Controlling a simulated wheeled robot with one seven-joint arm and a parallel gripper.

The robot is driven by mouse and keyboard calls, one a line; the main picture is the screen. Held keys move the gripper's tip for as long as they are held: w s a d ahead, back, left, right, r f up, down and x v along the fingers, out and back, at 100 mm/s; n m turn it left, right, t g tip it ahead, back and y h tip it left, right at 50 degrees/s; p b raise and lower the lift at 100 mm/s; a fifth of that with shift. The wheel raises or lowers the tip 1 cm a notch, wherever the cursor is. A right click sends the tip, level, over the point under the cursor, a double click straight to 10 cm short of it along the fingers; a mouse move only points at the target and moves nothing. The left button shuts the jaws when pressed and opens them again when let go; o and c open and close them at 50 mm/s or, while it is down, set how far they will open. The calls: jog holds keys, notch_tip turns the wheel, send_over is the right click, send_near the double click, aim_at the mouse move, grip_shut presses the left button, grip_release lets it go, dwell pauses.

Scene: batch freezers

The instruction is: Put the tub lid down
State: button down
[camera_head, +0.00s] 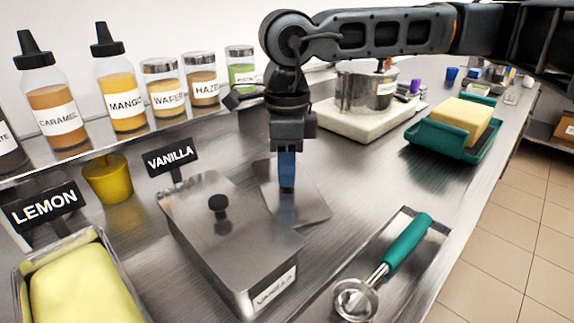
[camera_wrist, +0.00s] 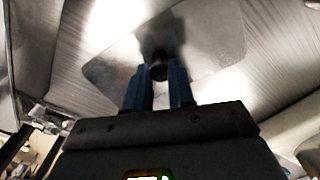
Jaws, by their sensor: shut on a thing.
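My gripper (camera_head: 287,180) points down over the counter, its blue fingers shut on the black knob of a grey metal tub lid (camera_head: 312,206). The wrist view shows the knob (camera_wrist: 157,69) between the fingers and the lid plate (camera_wrist: 212,45) around it. The lid lies roughly flat, at or just above the counter; I cannot tell whether it touches. It is just right of and behind the vanilla tub (camera_head: 243,268), which has its own lid with a black knob (camera_head: 218,203). The lemon tub (camera_head: 18,285) at the lower left is open, showing yellow ice cream (camera_head: 82,285).
A green-handled scoop (camera_head: 405,247) lies on a tray at front right. A metal pot (camera_head: 366,90) stands on a white slab (camera_head: 352,127). A green tray (camera_head: 425,135) holds a yellow block (camera_head: 460,120). A yellow cup (camera_head: 108,180) and label signs stand left. Bottles and jars line the shelf.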

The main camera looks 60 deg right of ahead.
jog(key=shift+f, duration=0.2)
jog(key=c, duration=1)
grip_release()
jog(key=shift+r, duration=0.1)
jog(key=shift+o, duration=0.2)
notch_tip(320, 180, up, 12)
jog(key=shift+r+p, duration=0.15)
jog(key=shift+p, duration=0.2)
jog(key=shift+r, duration=0.1)
